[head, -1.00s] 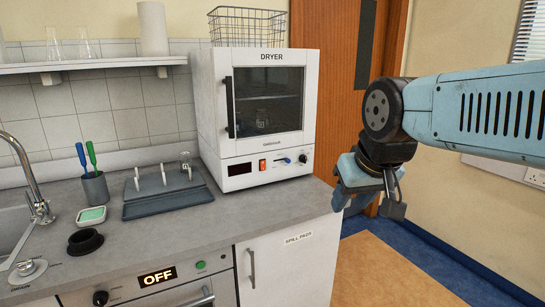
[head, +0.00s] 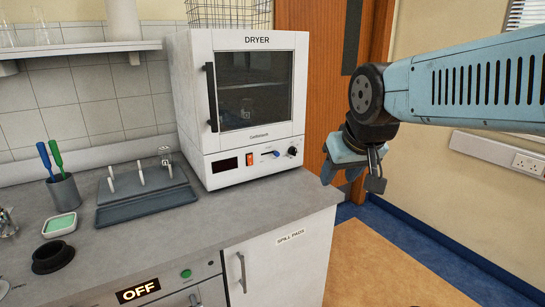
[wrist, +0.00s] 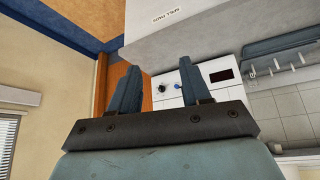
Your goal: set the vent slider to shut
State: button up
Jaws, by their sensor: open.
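The white dryer (head: 246,95) stands on the counter with its door shut. Its lower front panel carries a dark display, an orange switch, a small slider with a blue knob (head: 270,154) and a black dial (head: 292,151). No vent label is legible, and the slider's end marks are too small to read. My gripper (head: 332,168) is to the right of the dryer, apart from it. In the wrist view, which is upside down, my gripper (wrist: 157,80) has its two fingers spread and empty. The slider's blue knob (wrist: 178,85) shows beyond them, close to one finger.
A grey rack tray (head: 146,195) with white pegs lies left of the dryer. A pen cup (head: 64,190), a green-filled dish (head: 60,224) and a black ring (head: 52,256) stand farther left. Clear counter (head: 215,215) lies before the dryer. A wire basket (head: 228,14) sits on top.

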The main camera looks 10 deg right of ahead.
jog(key=w+d+f+t, duration=0.2)
jog(key=w+d+t, duration=0.1)
jog(key=w, duration=1)
jog(key=n+t+y, duration=0.6)
jog(key=t, duration=0.2)
send_near(278, 155)
jog(key=x, duration=0.9)
jog(key=shift+w+r, duration=0.1)
jog(key=shift+w, duration=0.05)
jog(key=shift+c, duration=0.2)
grip_shut()
